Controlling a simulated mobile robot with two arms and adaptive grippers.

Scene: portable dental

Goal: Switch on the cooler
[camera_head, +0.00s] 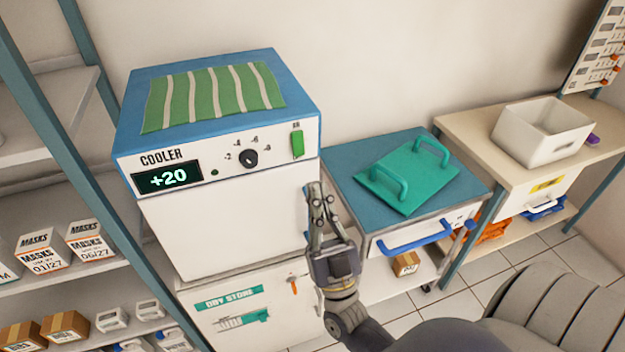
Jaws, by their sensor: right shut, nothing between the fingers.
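The cooler (225,235) is a white box with a blue top, standing on a white cabinet at the left centre. Its display (167,178) reads +20 in lit digits. A green switch (297,144) is at the panel's right end. My right gripper (317,190) is shut and empty, pointing up, just below the switch and near the right edge of the cooler's front, apart from the switch in the picture. My left gripper is not in view.
A striped green cloth (214,95) lies on the cooler. Right of it, a blue-topped cart (345,165) bears a teal tray with handles (405,176). A white bin (541,132) stands on a bench further right. Shelves (50,125) with mask boxes stand at left.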

